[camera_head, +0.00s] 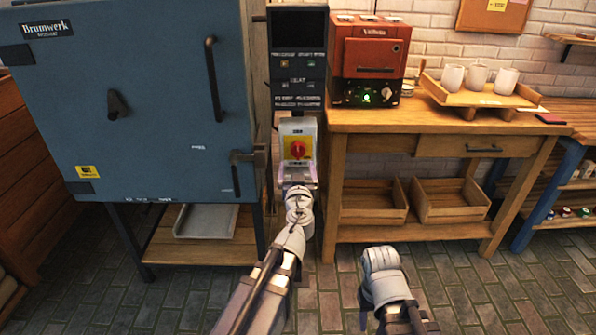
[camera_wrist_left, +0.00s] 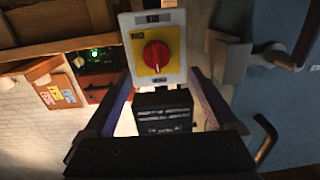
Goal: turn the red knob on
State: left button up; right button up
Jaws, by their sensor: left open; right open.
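The red knob (camera_head: 297,149) sits on a yellow plate on a light grey switch box (camera_head: 298,130), below the dark control panel beside the blue kiln. My left gripper (camera_head: 298,174) is open, just below and in front of the box. In the left wrist view its fingers (camera_wrist_left: 158,95) stand apart on both sides below the knob, and I see no contact with it. My right gripper (camera_head: 380,262) is low, in front of the wooden table; its fingertips are hard to make out.
The blue kiln (camera_head: 140,90) with its handle and latch stands close on the left. A wooden table (camera_head: 440,121) on the right bears a red oven (camera_head: 370,55) and a tray (camera_head: 455,97) with white mugs. Tiled floor (camera_head: 500,290) is free at front right.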

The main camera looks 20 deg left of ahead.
aim_at(298, 154)
pick_arm(q)
jog(key=shift+w+d+f+h, duration=0.1)
jog(key=shift+w+h, duration=0.05)
jog(key=shift+h, duration=0.15)
pick_arm(e)
jog(key=shift+f, duration=0.3)
pick_arm(q)
jog(key=x, duration=0.7)
jog(key=shift+w, duration=0.4)
jog(key=shift+c, duration=0.3)
jog(key=c, duration=1.3)
